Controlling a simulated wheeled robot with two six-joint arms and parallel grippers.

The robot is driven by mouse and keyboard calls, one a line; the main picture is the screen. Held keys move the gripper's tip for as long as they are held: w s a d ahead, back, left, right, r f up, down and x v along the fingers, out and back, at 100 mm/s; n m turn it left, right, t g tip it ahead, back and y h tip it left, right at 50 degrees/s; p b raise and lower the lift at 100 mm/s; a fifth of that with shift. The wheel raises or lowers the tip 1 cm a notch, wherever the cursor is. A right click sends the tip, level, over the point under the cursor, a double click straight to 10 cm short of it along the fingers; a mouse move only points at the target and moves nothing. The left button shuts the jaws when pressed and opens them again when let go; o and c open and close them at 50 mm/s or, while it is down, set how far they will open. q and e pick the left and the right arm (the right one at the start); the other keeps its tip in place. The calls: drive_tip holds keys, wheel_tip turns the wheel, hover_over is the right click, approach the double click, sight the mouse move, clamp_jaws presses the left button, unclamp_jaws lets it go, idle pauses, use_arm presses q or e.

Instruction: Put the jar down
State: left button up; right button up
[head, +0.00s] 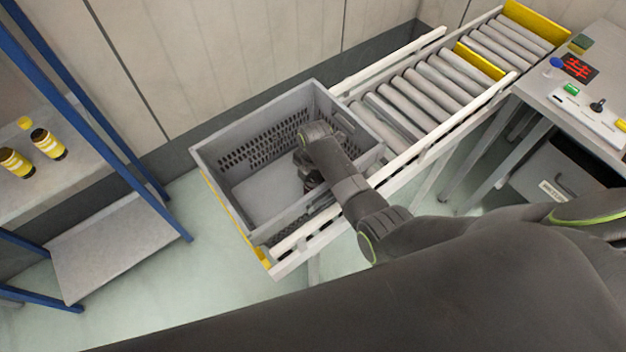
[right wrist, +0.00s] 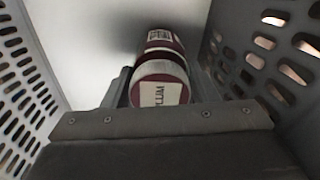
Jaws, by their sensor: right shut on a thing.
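There the jar is mostly hidden by my arm. The crate's slotted walls (right wrist: 262,52) rise on both sides in the wrist view. I cannot tell whether the jar touches the crate floor. My left gripper is not in view.
The crate sits at the near end of a roller conveyor (head: 425,92) with pale side rails. A blue-framed shelf (head: 90,185) with yellow-labelled jars (head: 48,143) stands at left. A table with a control box (head: 592,112) is at right. The crate floor's left part looks clear.

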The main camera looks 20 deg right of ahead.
drive_tip(key=shift+f, duration=0.1)
drive_tip(key=o, duration=1.2)
drive_tip(key=r, duration=1.2)
drive_tip(key=shift+w+d+r, duration=0.15)
drive_tip(key=shift+d, duration=0.05)
